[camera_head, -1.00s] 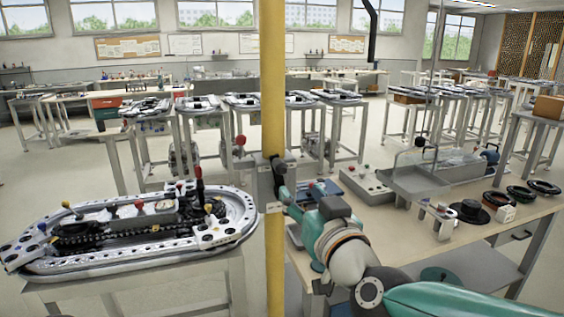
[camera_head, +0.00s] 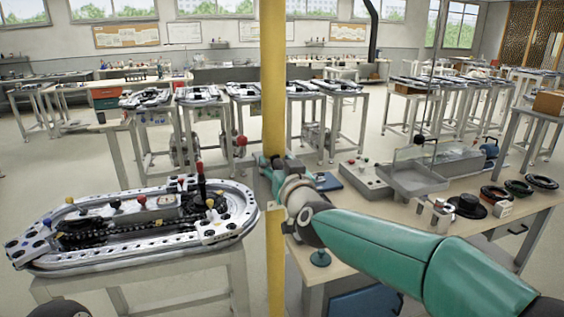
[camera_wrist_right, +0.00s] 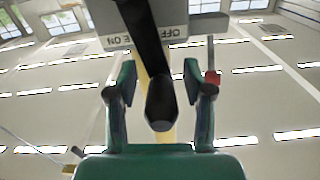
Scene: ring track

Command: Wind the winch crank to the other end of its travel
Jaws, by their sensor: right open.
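A black handle (camera_wrist_right: 160,108) comes from a grey box (camera_wrist_right: 120,42) in the right wrist view. The box carries lettering, upside down here, that seems to include OFF and ON. I cannot tell whether this handle is the winch crank. My right gripper (camera_wrist_right: 159,73) is open, with one finger on each side of the handle and visible gaps between. In the head view my right gripper (camera_head: 273,166) is at the yellow pole (camera_head: 273,80), and hides most of the box there. My left gripper is not in view.
An oval track (camera_head: 238,228) with pegs and a chain stands on a table at left. A workbench (camera_head: 400,228) at right holds a grey tray (camera_head: 412,180), a control box (camera_head: 362,177) and black rings (camera_head: 518,187).

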